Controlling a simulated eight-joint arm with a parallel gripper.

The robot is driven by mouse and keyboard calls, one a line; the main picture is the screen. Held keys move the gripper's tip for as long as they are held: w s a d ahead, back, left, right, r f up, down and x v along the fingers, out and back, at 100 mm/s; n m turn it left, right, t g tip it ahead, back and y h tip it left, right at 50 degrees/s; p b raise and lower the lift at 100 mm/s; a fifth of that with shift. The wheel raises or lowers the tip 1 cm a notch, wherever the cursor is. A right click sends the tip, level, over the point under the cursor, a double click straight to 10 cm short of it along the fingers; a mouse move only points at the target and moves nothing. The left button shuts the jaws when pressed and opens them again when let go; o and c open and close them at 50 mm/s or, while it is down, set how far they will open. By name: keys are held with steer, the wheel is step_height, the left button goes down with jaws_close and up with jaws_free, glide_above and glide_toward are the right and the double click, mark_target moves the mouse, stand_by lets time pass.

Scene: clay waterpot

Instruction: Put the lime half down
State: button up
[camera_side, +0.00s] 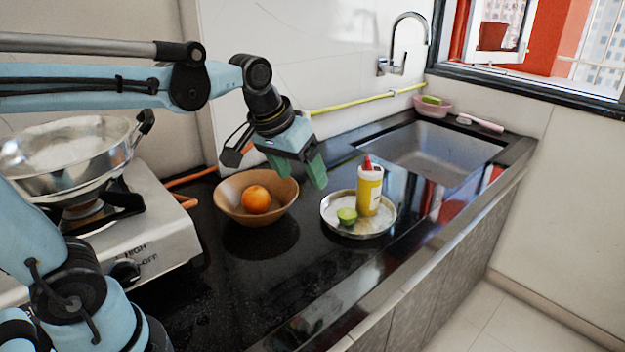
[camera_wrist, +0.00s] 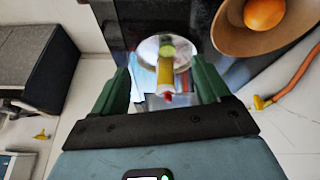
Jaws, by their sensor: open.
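The lime half (camera_side: 347,215) rests on a round steel plate (camera_side: 337,227), beside a yellow squeeze bottle (camera_side: 369,192) with a red tip. My gripper (camera_side: 299,172) is open and empty, in the air above the counter between the wooden bowl and the plate, apart from the lime. In the wrist view my gripper's two green fingers (camera_wrist: 162,85) are spread wide. The bottle (camera_wrist: 165,76), the lime half (camera_wrist: 167,50) and the plate (camera_wrist: 146,50) show between and beyond the fingers there.
A wooden bowl (camera_side: 228,203) holding an orange (camera_side: 256,199) stands left of the plate. A stove (camera_side: 160,235) with a metal wok (camera_side: 70,158) is further left. A sink (camera_side: 430,150) lies behind right. The front counter is clear.

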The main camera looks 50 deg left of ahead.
steer(key=s+f+m+t, duration=0.2)
steer(key=s+f, duration=0.3)
steer(key=s, duration=0.2)
steer(key=shift+s+d+m, duration=0.3)
steer(key=shift+s, duration=0.05)
stand_by(0.9)
